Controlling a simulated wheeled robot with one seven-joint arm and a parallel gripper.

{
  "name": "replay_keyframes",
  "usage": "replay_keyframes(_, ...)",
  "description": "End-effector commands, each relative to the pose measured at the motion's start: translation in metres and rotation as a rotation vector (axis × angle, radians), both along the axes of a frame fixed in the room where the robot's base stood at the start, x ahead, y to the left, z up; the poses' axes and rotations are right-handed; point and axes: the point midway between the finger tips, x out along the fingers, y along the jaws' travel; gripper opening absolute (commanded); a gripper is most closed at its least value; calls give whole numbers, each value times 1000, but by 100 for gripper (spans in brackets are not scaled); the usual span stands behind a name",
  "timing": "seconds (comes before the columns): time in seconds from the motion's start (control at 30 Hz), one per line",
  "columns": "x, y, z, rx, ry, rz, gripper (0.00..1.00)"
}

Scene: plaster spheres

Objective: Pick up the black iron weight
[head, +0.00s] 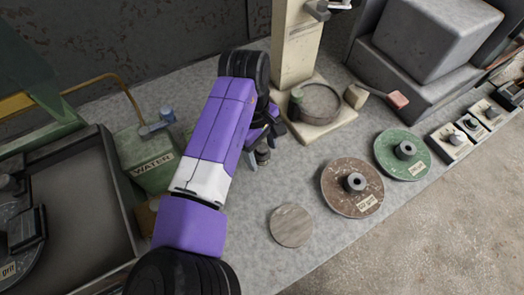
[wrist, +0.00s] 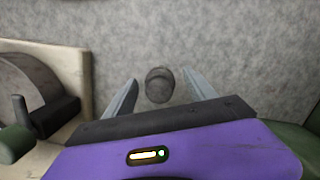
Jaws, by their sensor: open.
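The black iron weight (wrist: 159,85) is a small dark cylinder with a knob on top, standing on the grey speckled bench. My gripper is open and empty, pointing down above the bench. I cannot tell the exact height between the fingertips and the weight.
A green WATER box (head: 150,160) stands left of my arm. A cream stand (head: 325,128) with a round pan is close on the right. A brown grit disc (head: 352,205), a green disc (head: 385,160) and a plain grey disc (head: 291,226) lie toward the front right.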

Motion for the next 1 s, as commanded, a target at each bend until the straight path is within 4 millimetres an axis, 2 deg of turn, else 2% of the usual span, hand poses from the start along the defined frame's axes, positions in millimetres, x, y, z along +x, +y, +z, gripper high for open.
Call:
replay_keyframes(0.27, 0, 0, -4, 0, -1, 0, 65)
replay_keyframes(0.6, 0, 0, -4, 0, -1, 0, 0)
replay_keyframes(1.0, 0, 0, -2, 0, -2, -1, 0)
